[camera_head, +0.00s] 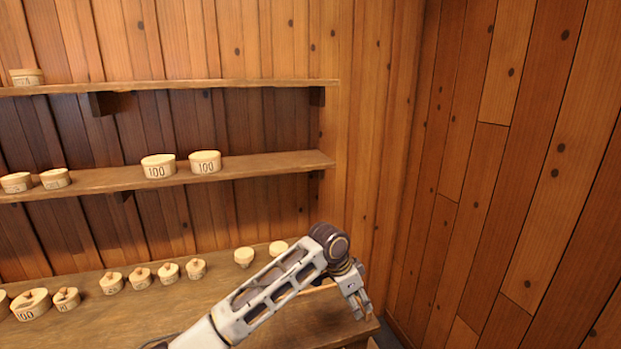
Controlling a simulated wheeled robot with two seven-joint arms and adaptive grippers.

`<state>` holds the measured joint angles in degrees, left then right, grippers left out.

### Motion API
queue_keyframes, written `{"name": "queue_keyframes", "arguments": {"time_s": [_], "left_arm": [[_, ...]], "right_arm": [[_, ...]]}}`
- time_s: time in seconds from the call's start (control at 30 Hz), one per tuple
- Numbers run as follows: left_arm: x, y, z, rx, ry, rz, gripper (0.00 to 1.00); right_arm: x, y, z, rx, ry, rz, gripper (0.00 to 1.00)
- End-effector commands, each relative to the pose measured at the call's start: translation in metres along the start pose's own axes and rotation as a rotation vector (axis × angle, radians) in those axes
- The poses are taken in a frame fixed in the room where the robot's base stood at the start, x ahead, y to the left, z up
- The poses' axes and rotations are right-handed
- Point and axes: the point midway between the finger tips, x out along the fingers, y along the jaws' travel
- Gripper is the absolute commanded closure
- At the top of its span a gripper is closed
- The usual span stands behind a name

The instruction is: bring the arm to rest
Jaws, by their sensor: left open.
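My left arm reaches in from the bottom of the head view, over the right part of the wooden bench. Its gripper (362,311) points down near the bench's right end, open with nothing between its fingers. My right gripper is out of view.
The upper shelf (200,84) is above. A plank wall (540,190) closes the right side.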

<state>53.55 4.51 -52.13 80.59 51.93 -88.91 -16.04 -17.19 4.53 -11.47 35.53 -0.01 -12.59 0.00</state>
Motion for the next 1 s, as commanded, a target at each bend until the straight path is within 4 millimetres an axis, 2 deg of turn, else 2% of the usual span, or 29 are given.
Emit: {"name": "queue_keyframes", "arguments": {"time_s": [0.6, 1.0], "left_arm": [[0.014, 0.018, 0.014, -0.041, 0.036, 0.015, 0.56], [0.031, 0.042, 0.045, -0.138, 0.092, 0.023, 0.56]], "right_arm": [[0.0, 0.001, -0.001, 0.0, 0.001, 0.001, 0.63], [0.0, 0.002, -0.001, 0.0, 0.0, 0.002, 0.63]]}}
